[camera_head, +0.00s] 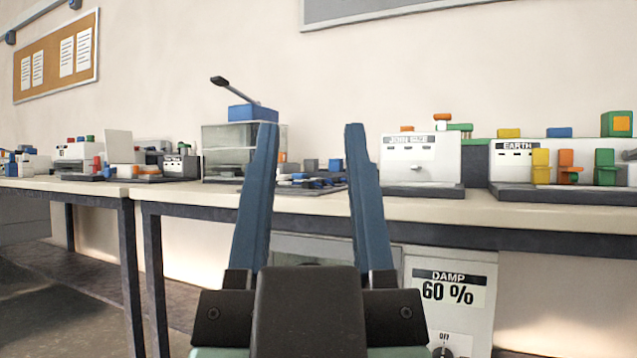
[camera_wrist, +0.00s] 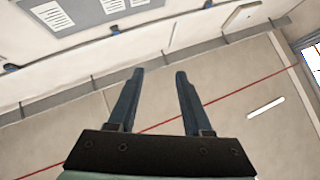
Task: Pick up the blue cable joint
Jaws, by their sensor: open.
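My gripper (camera_head: 312,130) is open and empty, its two blue fingers spread apart in front of the bench in the head view. It also shows open in the wrist view (camera_wrist: 159,76), with only wall and ceiling fittings beyond it. Several blue pieces lie on the bench: small dark-blue parts (camera_head: 318,182) on a dark tray between the fingers, and a blue block (camera_head: 559,132) at the right back. I cannot tell which of them is the blue cable joint. A blue block with a black lever (camera_head: 252,113) sits on a clear box, partly behind the left finger.
The bench (camera_head: 480,208) runs across the view. Small devices (camera_head: 80,152) crowd the left. A "DAMP 60 %" cabinet (camera_head: 450,290) stands below the bench.

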